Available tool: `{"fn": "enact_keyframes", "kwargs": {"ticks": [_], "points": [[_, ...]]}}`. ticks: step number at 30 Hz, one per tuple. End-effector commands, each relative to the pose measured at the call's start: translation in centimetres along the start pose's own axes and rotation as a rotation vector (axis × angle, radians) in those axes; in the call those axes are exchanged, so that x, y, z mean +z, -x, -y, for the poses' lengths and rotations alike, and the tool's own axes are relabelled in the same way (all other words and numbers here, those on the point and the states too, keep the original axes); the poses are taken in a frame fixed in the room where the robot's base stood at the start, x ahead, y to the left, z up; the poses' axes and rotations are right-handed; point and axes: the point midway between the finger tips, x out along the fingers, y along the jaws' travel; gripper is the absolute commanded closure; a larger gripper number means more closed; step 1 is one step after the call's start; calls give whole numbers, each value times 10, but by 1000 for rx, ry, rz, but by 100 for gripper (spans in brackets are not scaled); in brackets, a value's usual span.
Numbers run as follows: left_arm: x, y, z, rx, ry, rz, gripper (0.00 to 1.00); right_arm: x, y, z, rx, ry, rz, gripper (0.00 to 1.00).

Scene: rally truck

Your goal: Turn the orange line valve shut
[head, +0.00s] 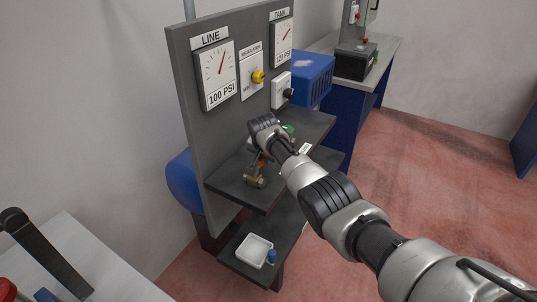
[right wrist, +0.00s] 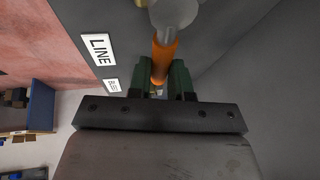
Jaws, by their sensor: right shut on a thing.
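The orange line valve handle (right wrist: 163,58) shows in the right wrist view between the two green fingers of my right gripper (right wrist: 165,78). The gripper is shut on it. In the head view the brass valve body (head: 256,181) sits on the dark shelf below the LINE gauge, with a bit of orange (head: 260,161) above it. My right arm comes in from the lower right and its wrist hides most of the gripper and handle. The LINE label (right wrist: 99,49) is beside the handle in the wrist view. My left gripper is not in view.
The grey panel carries the LINE gauge (head: 217,75), the TANK gauge (head: 281,42) and a yellow regulator knob (head: 258,76). A white tray (head: 254,250) stands on the lower shelf. A grey-topped bench (head: 102,268) is at lower left. Red floor lies open at right.

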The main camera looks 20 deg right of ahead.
Motion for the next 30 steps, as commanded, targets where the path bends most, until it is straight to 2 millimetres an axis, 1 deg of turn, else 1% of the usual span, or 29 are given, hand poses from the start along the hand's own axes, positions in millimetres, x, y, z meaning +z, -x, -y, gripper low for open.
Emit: {"fn": "enact_keyframes", "kwargs": {"ticks": [9,23,24,28,29,30], "points": [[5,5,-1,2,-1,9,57,2,2,-2,33,-80,-17,100],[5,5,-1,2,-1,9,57,2,1,-2,38,-91,-19,100],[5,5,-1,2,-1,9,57,2,1,-2,38,-91,-19,78],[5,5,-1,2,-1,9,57,2,1,-2,38,-90,-19,58],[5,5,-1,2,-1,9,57,2,1,-2,38,-90,-19,55],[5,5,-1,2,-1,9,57,2,1,-2,38,-90,-19,55]]}}
